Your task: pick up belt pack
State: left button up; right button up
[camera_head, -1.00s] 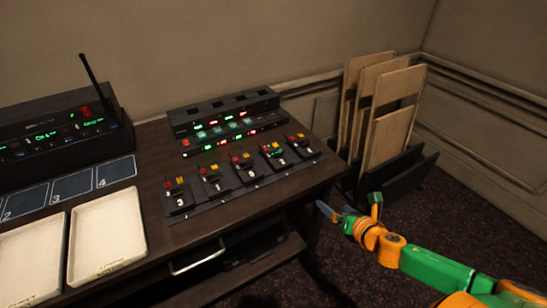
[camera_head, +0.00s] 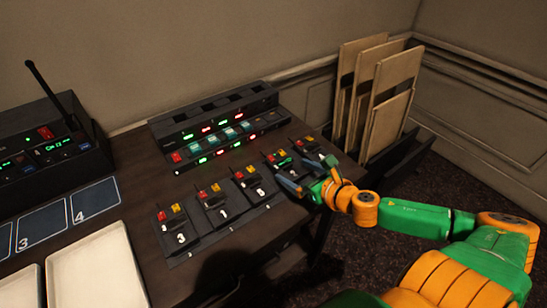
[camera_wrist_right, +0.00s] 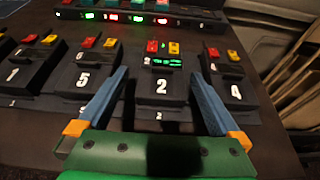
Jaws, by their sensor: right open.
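Several black belt packs with red and yellow buttons stand in a row on the desk. From left they are number 3 (camera_head: 177,236), number 1 (camera_head: 219,209), number 5 (camera_head: 255,187), number 2 (camera_head: 277,158) and number 4 (camera_head: 308,145). Belt pack 2 (camera_wrist_right: 161,84) shows a lit green display in the right wrist view. My right gripper (camera_head: 305,178) is open at the right end of the row. In the right wrist view its blue fingers point at belt pack 2, one toward each side, with nothing held. My left gripper is out of view.
Belt packs 5 (camera_wrist_right: 84,76) and 4 (camera_wrist_right: 232,86) stand close on either side. A charger rack (camera_head: 215,125) with lit displays is behind the row. White trays (camera_head: 95,270) lie at left; a rack of wooden panels (camera_head: 390,95) stands beyond the desk's right edge.

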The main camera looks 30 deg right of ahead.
aim_at(289, 165)
jog(key=shift+x, duration=2.5)
jog(key=shift+w+d+f, duration=0.1)
jog(key=shift+w, duration=0.5)
jog(key=c, duration=1.3)
